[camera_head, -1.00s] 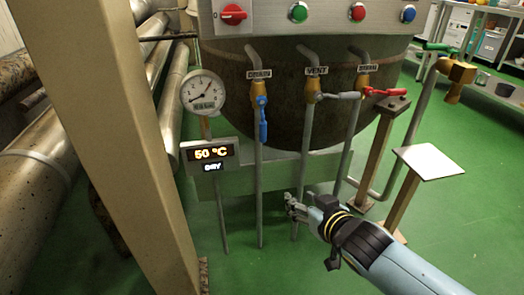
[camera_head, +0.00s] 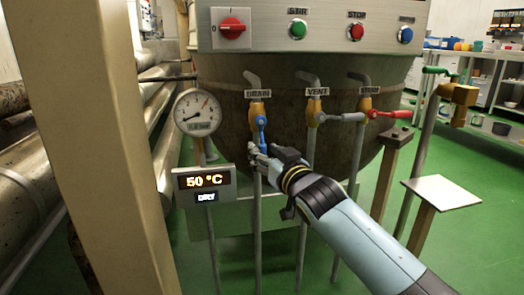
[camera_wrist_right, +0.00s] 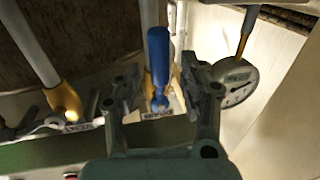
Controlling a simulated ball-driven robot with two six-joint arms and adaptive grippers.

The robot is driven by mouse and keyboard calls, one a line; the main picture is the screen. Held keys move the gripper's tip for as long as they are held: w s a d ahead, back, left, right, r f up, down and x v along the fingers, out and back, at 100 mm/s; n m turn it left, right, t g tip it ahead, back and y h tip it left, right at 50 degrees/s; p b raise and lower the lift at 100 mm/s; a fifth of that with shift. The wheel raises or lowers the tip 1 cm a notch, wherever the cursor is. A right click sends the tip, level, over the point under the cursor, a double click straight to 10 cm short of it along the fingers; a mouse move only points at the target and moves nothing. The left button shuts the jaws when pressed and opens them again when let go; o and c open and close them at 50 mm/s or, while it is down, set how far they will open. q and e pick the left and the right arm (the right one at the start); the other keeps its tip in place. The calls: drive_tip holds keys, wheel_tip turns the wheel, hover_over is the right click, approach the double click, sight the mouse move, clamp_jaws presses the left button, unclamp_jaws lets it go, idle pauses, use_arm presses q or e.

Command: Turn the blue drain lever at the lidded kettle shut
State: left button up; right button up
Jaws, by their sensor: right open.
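The blue drain lever (camera_head: 262,128) hangs down from the brass valve under the DRAIN label (camera_head: 258,94), in line with its vertical pipe. The dark kettle (camera_head: 228,88) is behind it, its top out of view. My right gripper (camera_head: 257,157) is open at the lever's lower end, which it partly hides. In the right wrist view, the blue lever (camera_wrist_right: 158,50) shows between the two spread fingers (camera_wrist_right: 160,80). I cannot tell whether they touch it. My left gripper is not in view.
Grey vent lever (camera_head: 345,117) and red lever (camera_head: 395,113) stick out to the right. A round gauge (camera_head: 198,113) and a display (camera_head: 204,184) reading 50 °C stand left of the drain pipe. A beige post (camera_head: 100,150) blocks the left. A small white stand (camera_head: 442,192) is at right.

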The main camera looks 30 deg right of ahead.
drive_tip(key=shift+w, duration=1.05)
drive_tip(key=shift+c, duration=0.3)
clamp_jaws()
drive_tip(key=shift+f, duration=0.2)
